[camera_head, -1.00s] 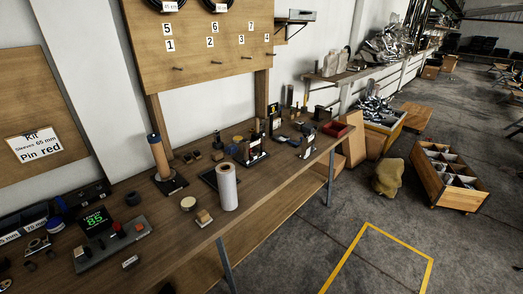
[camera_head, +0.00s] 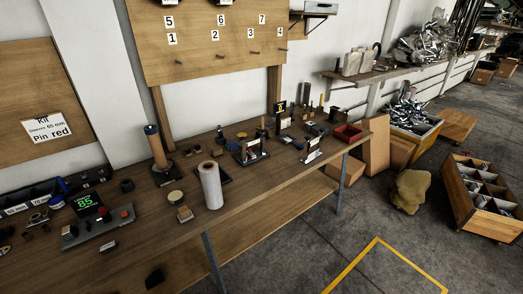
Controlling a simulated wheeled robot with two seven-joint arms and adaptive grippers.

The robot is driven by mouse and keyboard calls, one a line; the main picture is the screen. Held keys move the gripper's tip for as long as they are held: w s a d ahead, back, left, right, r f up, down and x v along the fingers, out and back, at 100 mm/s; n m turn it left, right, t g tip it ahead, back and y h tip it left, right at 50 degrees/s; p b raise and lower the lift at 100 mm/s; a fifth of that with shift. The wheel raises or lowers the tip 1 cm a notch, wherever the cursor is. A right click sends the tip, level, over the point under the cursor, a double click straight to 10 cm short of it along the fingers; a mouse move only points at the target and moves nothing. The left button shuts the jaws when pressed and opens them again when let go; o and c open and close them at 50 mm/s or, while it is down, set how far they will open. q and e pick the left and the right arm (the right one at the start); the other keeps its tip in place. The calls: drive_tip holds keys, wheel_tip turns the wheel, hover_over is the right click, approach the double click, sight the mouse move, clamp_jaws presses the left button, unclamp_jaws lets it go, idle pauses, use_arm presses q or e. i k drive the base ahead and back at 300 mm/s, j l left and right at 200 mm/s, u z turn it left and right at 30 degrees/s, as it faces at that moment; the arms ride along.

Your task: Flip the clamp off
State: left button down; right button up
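I cannot pick out the clamp for certain at this distance. A dark fixture (camera_head: 250,150) with pale and red parts stands on the wooden workbench (camera_head: 240,204) near its middle. A second small dark fixture (camera_head: 312,151) with a pale front stands to its right, near the front edge. A grey control box (camera_head: 98,229) with red buttons lies at the left, beside a display (camera_head: 88,204) reading a green 85. Neither gripper can be made out in the view.
A white roll (camera_head: 210,186) stands near the bench's front edge, with a wooden post (camera_head: 156,150) on a dark base behind it. A red tray (camera_head: 348,133) is at the bench's right end. Boxes and a sack (camera_head: 410,190) stand on the floor; the yellow-marked floor is clear.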

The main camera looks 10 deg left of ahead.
sight(250, 149)
drive_tip(key=i+l+u, duration=0.1)
drive_tip(key=l, duration=0.45)
drive_tip(key=i+l+u, duration=0.1)
drive_tip(key=l, duration=0.45)
drive_tip(key=l+u, duration=0.15)
drive_tip(key=l, duration=0.4)
